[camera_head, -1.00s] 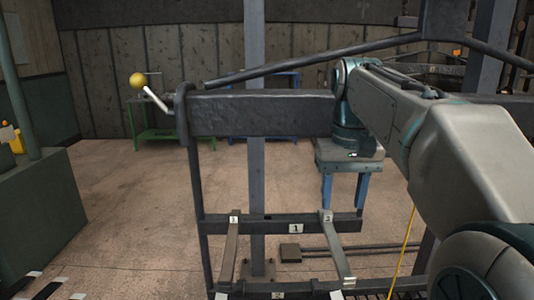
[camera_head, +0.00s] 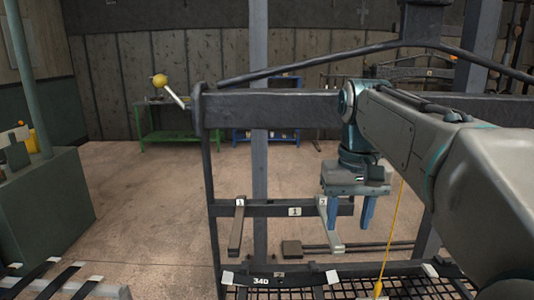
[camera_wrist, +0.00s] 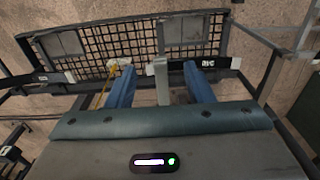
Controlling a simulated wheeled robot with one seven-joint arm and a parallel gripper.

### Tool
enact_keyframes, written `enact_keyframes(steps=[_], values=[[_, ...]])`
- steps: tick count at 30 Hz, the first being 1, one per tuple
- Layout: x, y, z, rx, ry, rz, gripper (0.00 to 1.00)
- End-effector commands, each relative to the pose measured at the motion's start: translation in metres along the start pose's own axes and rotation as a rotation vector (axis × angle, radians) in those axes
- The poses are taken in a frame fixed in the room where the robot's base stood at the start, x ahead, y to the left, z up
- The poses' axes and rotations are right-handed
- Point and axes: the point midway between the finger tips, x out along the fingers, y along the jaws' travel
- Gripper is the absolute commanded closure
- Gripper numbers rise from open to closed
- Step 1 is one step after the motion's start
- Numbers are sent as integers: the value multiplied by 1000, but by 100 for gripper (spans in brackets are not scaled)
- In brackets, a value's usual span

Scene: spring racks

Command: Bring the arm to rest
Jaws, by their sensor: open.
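My gripper (camera_head: 348,213) hangs from my arm at the right of the head view, with its two blue fingers pointing down and apart. The dark metal rack (camera_head: 270,115) stands in front of me. In the head view the fingers overlap the rack's middle bar (camera_head: 265,208) near its right end; I cannot tell whether they touch it.
A lower bar (camera_head: 300,275) and a black mesh shelf (camera_head: 340,293) lie below, with the mesh also in the wrist view (camera_wrist: 195,50). A yellow-knobbed lever (camera_head: 160,81) sticks out at left. A green cabinet (camera_head: 50,215) stands far left. Open floor (camera_head: 145,215) lies between.

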Motion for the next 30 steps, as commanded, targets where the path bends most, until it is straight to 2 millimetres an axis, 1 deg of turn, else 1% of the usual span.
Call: enact_keyframes(steps=[7,11,14,18,21,24,27,30], values=[[27,0,22,-2,45,1,53],[50,0,40,-1,77,2,53],[76,1,60,-1,113,4,53],[116,1,90,-3,169,6,53],[142,1,109,-4,202,7,53],[161,1,123,-5,226,8,53],[172,2,131,-6,239,9,53],[177,2,134,-6,246,9,53]])
